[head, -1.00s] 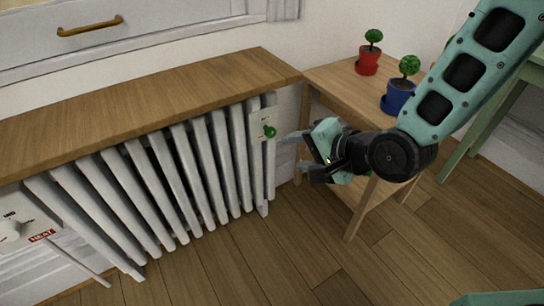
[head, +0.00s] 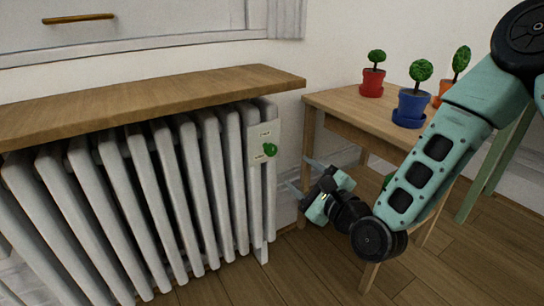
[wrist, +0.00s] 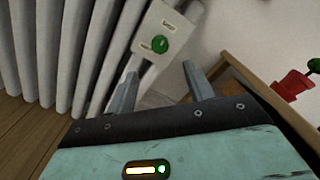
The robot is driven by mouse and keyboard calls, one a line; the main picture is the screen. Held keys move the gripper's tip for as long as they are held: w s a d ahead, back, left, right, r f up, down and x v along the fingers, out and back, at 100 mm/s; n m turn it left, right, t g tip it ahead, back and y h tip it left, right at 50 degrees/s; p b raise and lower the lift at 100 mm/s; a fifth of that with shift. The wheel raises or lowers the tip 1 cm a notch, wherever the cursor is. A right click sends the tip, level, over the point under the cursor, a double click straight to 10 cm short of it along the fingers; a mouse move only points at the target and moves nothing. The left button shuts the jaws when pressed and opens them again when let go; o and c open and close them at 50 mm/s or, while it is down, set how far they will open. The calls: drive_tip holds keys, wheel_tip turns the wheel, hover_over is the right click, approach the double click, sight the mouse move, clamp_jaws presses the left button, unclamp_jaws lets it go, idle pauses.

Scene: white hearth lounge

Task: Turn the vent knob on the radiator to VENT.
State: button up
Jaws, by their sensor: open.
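The green vent knob (head: 270,150) sits on a pale label plate (head: 258,143) at the right end of the white radiator (head: 190,200). The plate has small lettering above and below the knob, too small to read surely. In the wrist view the knob (wrist: 160,44) shows beyond my fingertips, on the plate (wrist: 165,25). My gripper (head: 302,176) is open and empty, to the right of the knob and a little lower in the head view. In the wrist view its two fingers (wrist: 158,80) stand apart, with the knob ahead between them. Nothing touches the knob.
A wooden shelf (head: 150,95) overhangs the radiator. A small wooden table (head: 345,108) stands to the right, behind my arm, with a red pot (head: 372,82), a blue pot (head: 410,108) and an orange pot (head: 440,92) holding small trees. Bare wooden floor lies in front.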

sight(273, 152)
drive_tip(key=b+x, duration=0.4)
drive_tip(key=x, duration=0.8)
drive_tip(key=shift+w+a, duration=0.2)
drive_tip(key=shift+w, duration=0.1)
drive_tip(key=shift+c, duration=0.2)
drive_tip(key=c, duration=0.9)
